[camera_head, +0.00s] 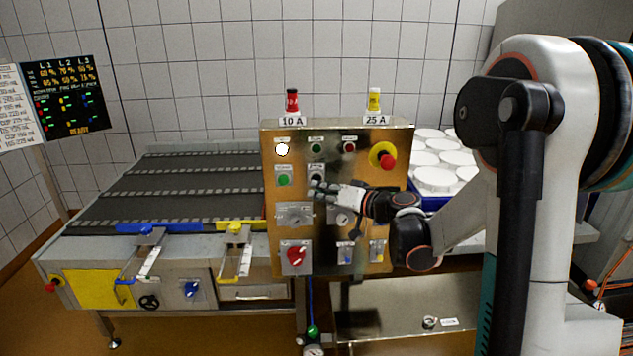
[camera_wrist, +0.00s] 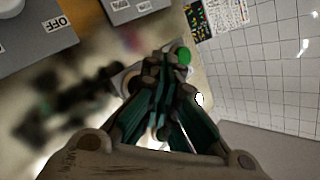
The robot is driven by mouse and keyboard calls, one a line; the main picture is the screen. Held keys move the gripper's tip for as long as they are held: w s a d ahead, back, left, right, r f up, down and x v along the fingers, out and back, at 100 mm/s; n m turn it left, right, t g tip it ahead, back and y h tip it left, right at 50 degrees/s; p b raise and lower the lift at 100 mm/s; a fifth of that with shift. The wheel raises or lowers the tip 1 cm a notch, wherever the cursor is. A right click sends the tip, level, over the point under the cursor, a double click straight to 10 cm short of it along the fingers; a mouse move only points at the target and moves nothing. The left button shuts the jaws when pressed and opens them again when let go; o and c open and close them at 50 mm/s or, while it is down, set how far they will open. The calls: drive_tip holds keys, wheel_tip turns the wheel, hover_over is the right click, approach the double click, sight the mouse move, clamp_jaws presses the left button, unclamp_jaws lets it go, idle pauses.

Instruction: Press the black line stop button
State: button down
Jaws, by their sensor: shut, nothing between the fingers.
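A brass control panel (camera_head: 327,266) stands in the middle of the head view. A dark button (camera_head: 317,171) on a pale plate sits in its second row, right of a green button (camera_head: 283,180); I take it for the black line stop button, though its label is too small to read. My gripper (camera_head: 314,189) is shut and empty, its fingertips in front of the panel just below the dark button. I cannot tell whether they touch. In the wrist view the shut fingers (camera_wrist: 162,68) point at the panel, beside a green button (camera_wrist: 182,55), and the dark button is not clearly visible.
Rotary switches (camera_head: 294,214), a red rotary switch (camera_head: 295,254) and a red-on-yellow emergency stop (camera_head: 383,156) share the panel. A conveyor (camera_head: 165,180) lies left. White round moulds (camera_head: 437,179) stand in a blue crate at right. A display (camera_head: 66,98) stands far left.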

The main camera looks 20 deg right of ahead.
drive_tip(key=shift+s, duration=0.2)
drive_tip(key=s, duration=0.1)
drive_tip(key=s+a, duration=0.1)
drive_tip(key=s, duration=0.2)
drive_tip(key=shift+s+a, duration=0.3)
idle(0.4)
idle(0.5)
